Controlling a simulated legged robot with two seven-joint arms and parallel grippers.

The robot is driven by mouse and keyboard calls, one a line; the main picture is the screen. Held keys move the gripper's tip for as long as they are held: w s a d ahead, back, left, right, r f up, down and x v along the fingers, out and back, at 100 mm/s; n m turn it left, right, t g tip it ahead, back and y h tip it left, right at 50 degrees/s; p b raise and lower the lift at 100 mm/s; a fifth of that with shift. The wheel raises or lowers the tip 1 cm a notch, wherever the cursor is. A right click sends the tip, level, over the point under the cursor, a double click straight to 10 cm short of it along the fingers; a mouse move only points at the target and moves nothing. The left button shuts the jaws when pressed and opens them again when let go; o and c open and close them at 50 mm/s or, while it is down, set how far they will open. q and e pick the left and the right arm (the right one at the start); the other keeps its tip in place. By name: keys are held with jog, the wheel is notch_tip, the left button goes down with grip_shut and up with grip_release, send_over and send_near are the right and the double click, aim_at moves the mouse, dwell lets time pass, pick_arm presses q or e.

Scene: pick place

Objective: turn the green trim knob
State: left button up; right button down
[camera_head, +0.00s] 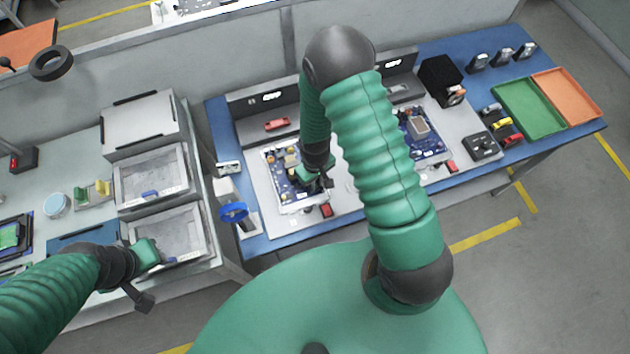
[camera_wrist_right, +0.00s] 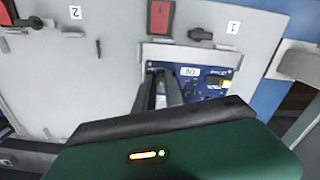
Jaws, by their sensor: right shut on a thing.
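My right gripper (camera_head: 322,181) reaches down over the blue circuit board (camera_head: 293,187) in the left fixture of the middle bench. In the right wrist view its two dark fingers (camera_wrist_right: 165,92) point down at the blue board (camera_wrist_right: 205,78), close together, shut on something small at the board. The green trim knob does not show clearly; the fingers hide the spot between them. My left gripper (camera_head: 147,272) hangs over the grey bins at the left, away from the board; its jaws are too unclear to read.
A second board (camera_head: 425,132) sits in the right fixture. Red switches (camera_head: 326,210) lie along the plate's front edge. A green tray (camera_head: 530,108) and an orange tray (camera_head: 567,97) are at the right. A blue ring (camera_head: 234,212) stands at the bench's left end.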

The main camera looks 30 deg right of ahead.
jog(key=m, duration=0.6)
jog(key=shift+m, duration=0.3)
jog(key=m+p, duration=0.1)
jog(key=m, duration=0.5)
dwell(0.4)
jog(key=c, duration=1.4)
grip_release()
notch_tip(320, 180, up, 17)
jog(key=p, duration=0.1)
jog(key=shift+f, duration=0.1)
